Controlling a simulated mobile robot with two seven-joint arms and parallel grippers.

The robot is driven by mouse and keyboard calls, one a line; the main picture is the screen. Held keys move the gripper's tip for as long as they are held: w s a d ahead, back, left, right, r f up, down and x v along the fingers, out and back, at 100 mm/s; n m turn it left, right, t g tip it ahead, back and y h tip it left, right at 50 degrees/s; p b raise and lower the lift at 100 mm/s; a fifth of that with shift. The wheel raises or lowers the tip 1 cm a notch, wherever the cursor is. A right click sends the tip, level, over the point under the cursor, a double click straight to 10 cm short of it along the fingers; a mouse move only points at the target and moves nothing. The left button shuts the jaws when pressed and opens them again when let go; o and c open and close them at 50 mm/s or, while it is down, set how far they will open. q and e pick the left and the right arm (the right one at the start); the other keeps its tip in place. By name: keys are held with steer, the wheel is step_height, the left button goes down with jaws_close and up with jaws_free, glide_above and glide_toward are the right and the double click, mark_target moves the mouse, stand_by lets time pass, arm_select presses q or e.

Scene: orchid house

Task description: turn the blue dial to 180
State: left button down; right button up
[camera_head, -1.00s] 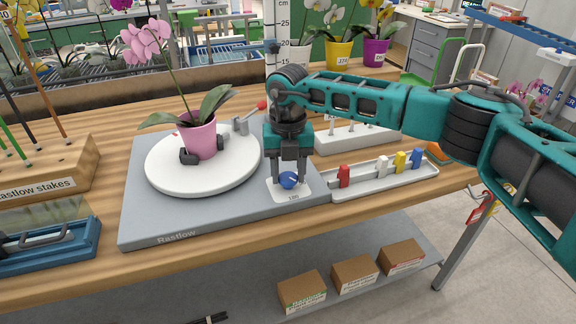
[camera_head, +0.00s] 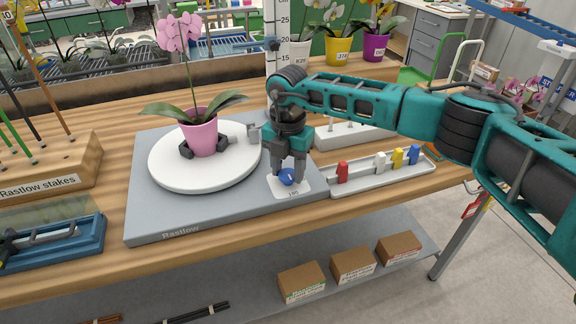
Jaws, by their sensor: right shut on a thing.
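The blue dial (camera_head: 288,177) sits on a pale plate (camera_head: 292,190) at the front right of the grey Restlow base (camera_head: 175,222). The plate's front edge reads 180; I cannot make out where the dial's mark points. My right gripper (camera_head: 287,174) points down and is shut on the dial, its fingers on either side of it. The fingers hide part of the dial. My left gripper is not in view.
A white turntable (camera_head: 215,180) on the base carries a pink pot (camera_head: 201,137) with an orchid. A tray (camera_head: 385,180) with several coloured pegs lies right of the dial. A stakes block (camera_head: 50,172) and a blue-framed box (camera_head: 75,247) stand left.

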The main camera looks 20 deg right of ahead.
mark_target(288, 173)
stand_by(0.3)
steer(key=o, duration=1)
steer(key=shift+o, duration=0.2)
step_height(288, 173, up, 13)
